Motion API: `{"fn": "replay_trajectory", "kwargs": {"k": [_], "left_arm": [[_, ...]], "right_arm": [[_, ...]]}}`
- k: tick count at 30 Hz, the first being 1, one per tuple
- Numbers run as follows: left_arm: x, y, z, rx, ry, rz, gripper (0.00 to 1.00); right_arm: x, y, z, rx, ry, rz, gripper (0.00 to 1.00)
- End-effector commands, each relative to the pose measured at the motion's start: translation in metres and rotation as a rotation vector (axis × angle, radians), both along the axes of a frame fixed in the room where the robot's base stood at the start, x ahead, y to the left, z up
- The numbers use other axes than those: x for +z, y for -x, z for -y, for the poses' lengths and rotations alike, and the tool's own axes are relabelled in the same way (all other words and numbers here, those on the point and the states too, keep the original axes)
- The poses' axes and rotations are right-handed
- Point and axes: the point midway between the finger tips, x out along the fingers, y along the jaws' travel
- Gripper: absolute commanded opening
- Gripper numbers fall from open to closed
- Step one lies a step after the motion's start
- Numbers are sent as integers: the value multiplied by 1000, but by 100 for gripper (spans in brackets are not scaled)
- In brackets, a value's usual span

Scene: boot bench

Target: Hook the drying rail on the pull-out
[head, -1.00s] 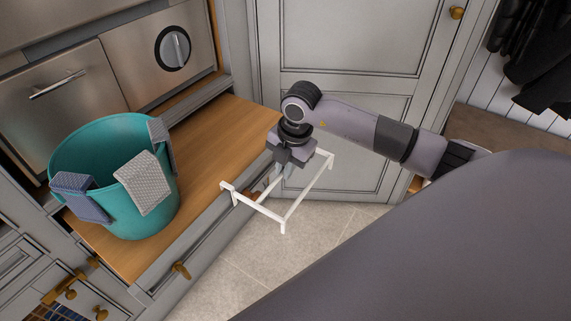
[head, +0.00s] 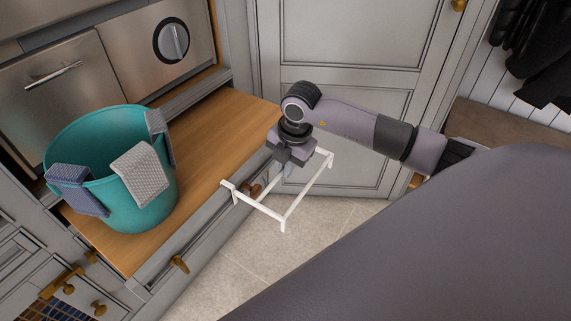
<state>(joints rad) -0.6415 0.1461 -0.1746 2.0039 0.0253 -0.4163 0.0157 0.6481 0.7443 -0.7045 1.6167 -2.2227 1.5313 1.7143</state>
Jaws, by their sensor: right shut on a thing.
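The white drying rail (head: 308,199) is an open frame in the middle of the head view. My right gripper (head: 283,175) points down and is shut on the rail's side nearest the pull-out. The pull-out (head: 205,150) is a wooden-topped shelf with a grey front, extended from the cabinet. The rail's left end is at the pull-out's front edge, and the rest reaches out over the floor. Whether its hooks sit over the edge I cannot tell, as my gripper covers part of that side. My left gripper is not in view.
A teal bucket (head: 110,150) with several grey cloths over its rim stands on the pull-out's left part. Brass handles (head: 180,264) stick out from the front. A grey cabinet door (head: 345,60) stands behind my right arm. Tiled floor (head: 240,270) lies in front.

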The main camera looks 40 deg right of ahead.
Motion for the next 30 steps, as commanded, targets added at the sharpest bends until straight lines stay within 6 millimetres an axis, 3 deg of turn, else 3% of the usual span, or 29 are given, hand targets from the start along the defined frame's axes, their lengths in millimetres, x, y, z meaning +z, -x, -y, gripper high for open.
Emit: {"fn": "replay_trajectory", "kwargs": {"k": [11, 12, 15, 24, 30], "left_arm": [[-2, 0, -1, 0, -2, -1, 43], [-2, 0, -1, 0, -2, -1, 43], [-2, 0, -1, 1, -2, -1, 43], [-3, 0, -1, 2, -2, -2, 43], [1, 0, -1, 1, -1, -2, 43]], "right_arm": [[-3, 0, 0, 0, 1, -1, 0], [-3, 0, 0, 0, 1, -1, 14], [-3, 0, 0, 0, 0, -1, 40], [-4, 0, 0, 0, 1, -2, 40], [24, 3, 2, -1, 1, 5, 40]]}}
